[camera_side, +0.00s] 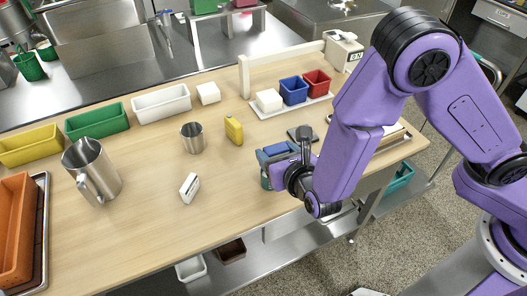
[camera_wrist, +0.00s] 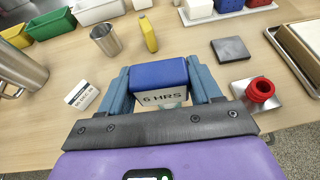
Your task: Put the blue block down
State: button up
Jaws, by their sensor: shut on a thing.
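The blue block (camera_wrist: 160,73) has a blue top and a pale front face marked "6 HRS". My gripper (camera_wrist: 158,84) is shut on it, with one blue-grey finger on each side of it in the wrist view. In the side view my gripper (camera_side: 268,166) is over the table's front edge area, right of the middle, and the block is mostly hidden by the fingers. I cannot tell whether the block touches the table or hangs just above it. A pale round thing shows partly beneath the block in the wrist view.
A dark flat square (camera_wrist: 232,50) and a red ring-like piece (camera_wrist: 261,90) lie right. Bare wood (camera_side: 232,190) is left of my gripper.

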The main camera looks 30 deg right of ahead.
jog(key=shift+d+r, duration=0.15)
jog(key=shift+d, duration=0.15)
jog(key=d+n+g+y, duration=0.1)
jog(key=d+n+y, duration=0.45)
jog(key=d, duration=0.55)
jog(key=shift+y, duration=0.45)
jog(key=f+x, duration=0.1)
jog(key=x, duration=0.4)
jog(key=f+x, duration=0.1)
jog(key=x, duration=0.4)
jog(key=s+x, duration=0.1)
jog(key=x, duration=0.4)
jog(key=shift+w+d+f, duration=0.2)
jog(key=shift+w+f, duration=0.1)
jog(key=shift+f, duration=0.25)
jog(key=shift+w+a+f, duration=0.1)
jog(key=shift+w+f, duration=0.2)
jog(key=shift+f, duration=1.7)
